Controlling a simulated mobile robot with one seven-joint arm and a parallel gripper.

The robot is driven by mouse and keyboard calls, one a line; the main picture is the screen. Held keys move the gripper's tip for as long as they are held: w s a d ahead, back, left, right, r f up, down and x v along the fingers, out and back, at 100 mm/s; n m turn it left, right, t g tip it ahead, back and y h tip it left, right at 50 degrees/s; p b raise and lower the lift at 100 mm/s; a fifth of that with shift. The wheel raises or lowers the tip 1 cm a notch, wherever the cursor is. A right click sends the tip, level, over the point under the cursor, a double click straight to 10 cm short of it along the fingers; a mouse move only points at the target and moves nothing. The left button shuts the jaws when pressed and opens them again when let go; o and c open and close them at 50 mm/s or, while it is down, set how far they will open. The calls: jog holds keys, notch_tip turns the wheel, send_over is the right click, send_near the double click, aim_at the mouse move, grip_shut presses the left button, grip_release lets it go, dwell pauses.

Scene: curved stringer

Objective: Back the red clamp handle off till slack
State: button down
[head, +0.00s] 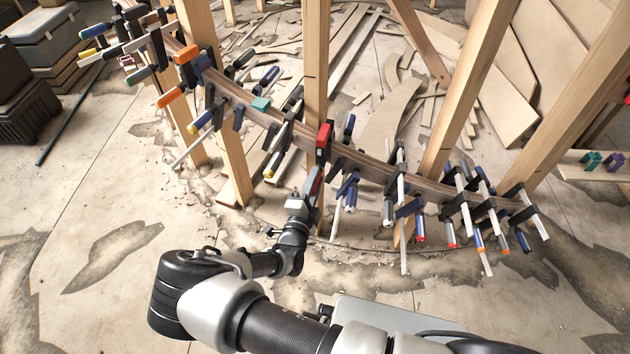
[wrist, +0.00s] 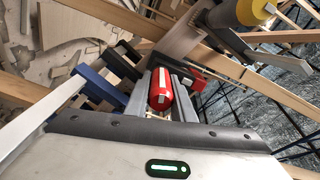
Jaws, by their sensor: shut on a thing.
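The red clamp handle (wrist: 160,92) is a rounded red cylinder with a pale patch and pale end mark, seen nearly end-on in the middle of the wrist view. My gripper (wrist: 162,80) has a grey finger on each side of it and is shut on it. In the head view my gripper (head: 313,186) reaches up to the clamp from below. The clamp's red head (head: 323,138) sits on the curved wooden stringer (head: 285,124); a red part also shows behind the handle in the wrist view. The handle's screw is mostly hidden.
Many other clamps crowd the stringer on both sides, including a blue-handled one (head: 349,190) just right of my gripper. Wooden posts (head: 315,60) stand along it. In the wrist view a yellow-and-black handle (wrist: 240,12) is close at upper right. Open floor lies front left.

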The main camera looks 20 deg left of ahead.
jog(key=n, duration=0.6)
jog(key=shift+n+b, duration=0.3)
jog(key=shift+b, duration=0.05)
jog(key=n, duration=0.5)
jog(key=shift+a+r+n+b, duration=0.15)
jog(key=shift+n+b, duration=0.15)
jog(key=shift+n, duration=0.1)
jog(key=c, duration=1.5)
grip_release()
jog(key=s+p, duration=0.2)
jog(key=s, duration=1.5)
jog(key=shift+s, duration=0.2)
